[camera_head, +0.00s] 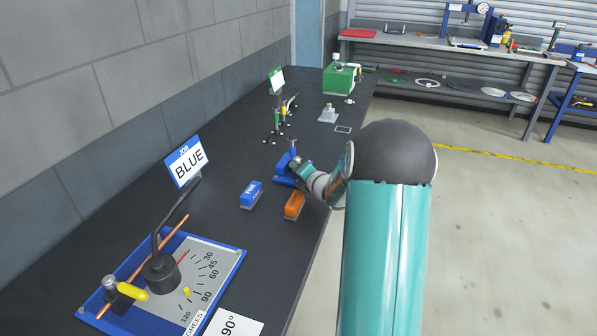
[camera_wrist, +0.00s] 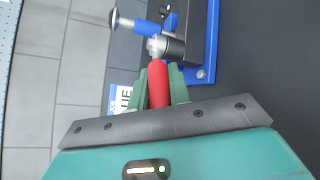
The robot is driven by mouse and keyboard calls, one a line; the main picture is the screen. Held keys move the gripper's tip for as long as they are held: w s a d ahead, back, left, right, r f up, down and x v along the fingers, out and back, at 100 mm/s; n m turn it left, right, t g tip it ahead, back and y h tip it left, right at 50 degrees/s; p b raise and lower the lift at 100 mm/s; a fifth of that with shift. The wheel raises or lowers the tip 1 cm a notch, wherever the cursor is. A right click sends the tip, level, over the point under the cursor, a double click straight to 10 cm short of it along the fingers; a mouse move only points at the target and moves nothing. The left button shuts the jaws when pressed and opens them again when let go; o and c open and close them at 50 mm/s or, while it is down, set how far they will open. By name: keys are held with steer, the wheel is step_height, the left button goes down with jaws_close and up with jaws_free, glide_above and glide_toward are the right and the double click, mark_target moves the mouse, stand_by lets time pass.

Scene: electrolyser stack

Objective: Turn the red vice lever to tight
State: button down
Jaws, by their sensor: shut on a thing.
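In the wrist view the red lever (camera_wrist: 158,84) lies between the two green fingers of my gripper (camera_wrist: 160,80), which is shut on it. The lever's far end meets a silver joint (camera_wrist: 157,46) beside a dark block. A blue sleeve and a metal rod with a round end stick out to the left beyond the joint. In the head view my gripper (camera_head: 303,170) is at the blue vice (camera_head: 285,170) on the bench. The red lever cannot be made out there, and my wrist covers part of the vice's right side.
A blue block (camera_head: 251,194) and an orange block (camera_head: 294,206) stand on the dark bench (camera_head: 225,222) near the vice. A bending jig (camera_head: 212,258) with an angle scale is in front. A BLUE job card (camera_head: 186,161) stands left. A green box (camera_head: 340,78) is at the far end.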

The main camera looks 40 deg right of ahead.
stand_by(0.4)
steer(key=c, duration=1.3)
jaws_free()
steer(key=v, duration=1.4)
steer(key=shift+r, duration=0.1)
steer(key=shift+c, duration=0.2)
